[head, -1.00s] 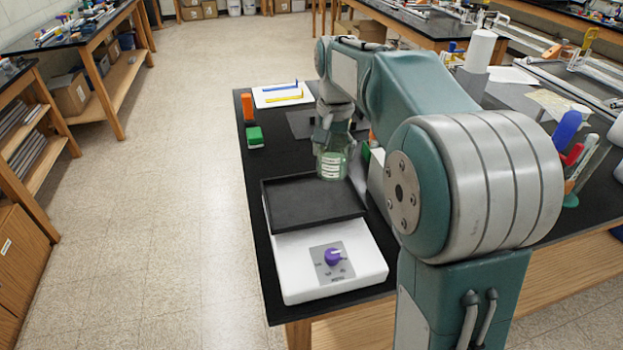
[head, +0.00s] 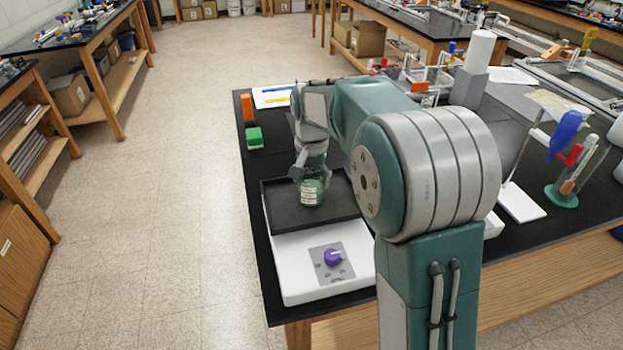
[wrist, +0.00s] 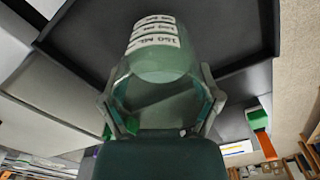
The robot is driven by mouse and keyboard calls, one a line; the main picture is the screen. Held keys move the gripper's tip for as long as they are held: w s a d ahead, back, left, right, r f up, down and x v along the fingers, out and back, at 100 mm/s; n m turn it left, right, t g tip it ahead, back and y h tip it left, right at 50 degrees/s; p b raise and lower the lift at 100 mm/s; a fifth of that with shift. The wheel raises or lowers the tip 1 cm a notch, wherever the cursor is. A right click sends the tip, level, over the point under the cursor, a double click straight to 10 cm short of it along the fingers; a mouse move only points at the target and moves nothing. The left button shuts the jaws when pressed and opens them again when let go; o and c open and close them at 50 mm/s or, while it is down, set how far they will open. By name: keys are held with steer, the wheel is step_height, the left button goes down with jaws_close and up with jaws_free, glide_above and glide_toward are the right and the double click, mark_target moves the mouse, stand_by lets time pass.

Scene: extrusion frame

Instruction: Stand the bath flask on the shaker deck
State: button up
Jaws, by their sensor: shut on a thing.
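The bath flask (head: 311,192) is a greenish clear vessel with white graduation labels. In the head view it is upright over the black tray deck of the shaker (head: 281,216); I cannot tell whether its base touches the deck. My gripper (head: 311,163) is shut on the flask from above. In the wrist view the flask (wrist: 158,50) fills the middle, with the fingers of my gripper (wrist: 160,103) on both sides of it. The dark deck (wrist: 240,30) shows behind it. The shaker's white front carries a purple knob (head: 333,257).
A green block (head: 254,137) and an orange block (head: 247,107) stand at the bench's left edge behind the shaker. A stand with blue and red parts (head: 566,150) is at the right.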

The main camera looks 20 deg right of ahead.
steer(key=o, duration=1)
steer(key=shift+f, duration=0.1)
step_height(320, 180, up, 12)
steer(key=s+r+n+t, duration=0.1)
steer(key=s+r, duration=0.1)
steer(key=s, duration=0.5)
steer(key=s+f+n+t, duration=0.1)
steer(key=s+f, duration=0.1)
steer(key=s, duration=0.5)
steer(key=s+f+n+t, duration=0.2)
steer(key=s, duration=0.4)
steer(key=s+f+n+t, duration=0.1)
steer(key=s+f+n, duration=0.1)
steer(key=s, duration=0.5)
steer(key=shift+s+a+f+t, duration=0.1)
steer(key=shift+s+f+t, duration=0.25)
steer(key=shift+f, duration=0.15)
